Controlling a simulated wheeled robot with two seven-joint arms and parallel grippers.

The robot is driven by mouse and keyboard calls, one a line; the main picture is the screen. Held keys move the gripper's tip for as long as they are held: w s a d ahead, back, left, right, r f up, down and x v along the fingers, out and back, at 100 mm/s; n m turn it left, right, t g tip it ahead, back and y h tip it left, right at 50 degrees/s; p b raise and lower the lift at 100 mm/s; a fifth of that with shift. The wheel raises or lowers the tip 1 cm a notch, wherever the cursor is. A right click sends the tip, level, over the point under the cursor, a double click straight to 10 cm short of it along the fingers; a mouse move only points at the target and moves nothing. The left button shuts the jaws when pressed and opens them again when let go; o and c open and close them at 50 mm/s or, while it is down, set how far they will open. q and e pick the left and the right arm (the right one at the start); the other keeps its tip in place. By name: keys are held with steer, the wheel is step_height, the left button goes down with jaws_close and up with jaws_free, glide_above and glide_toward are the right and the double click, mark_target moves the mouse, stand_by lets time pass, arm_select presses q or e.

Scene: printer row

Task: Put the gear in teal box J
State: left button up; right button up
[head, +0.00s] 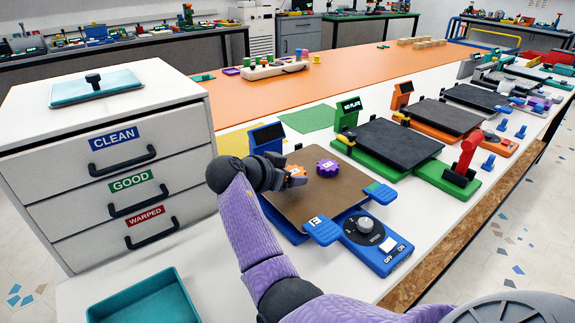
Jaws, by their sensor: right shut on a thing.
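My right gripper (291,177) is over the brown bed (345,193) of the blue printer (375,243), left of the middle. It is shut on a small orange piece (296,170), mostly hidden by the fingers, so I cannot tell its full shape. A purple gear (328,168) with a small label lies flat on the same bed, just right of the gripper and apart from it. An open, empty-looking teal box (150,300) sits at the lower left, cut by the frame's bottom edge. No letter J shows on it. My left gripper is not in view.
A green printer (395,150) and more printers line the right.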

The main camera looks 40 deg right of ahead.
steer(key=shift+f, duration=0.95)
steer(key=shift+f+b, duration=0.3)
steer(key=o, duration=1.1)
steer(key=shift+r, duration=0.1)
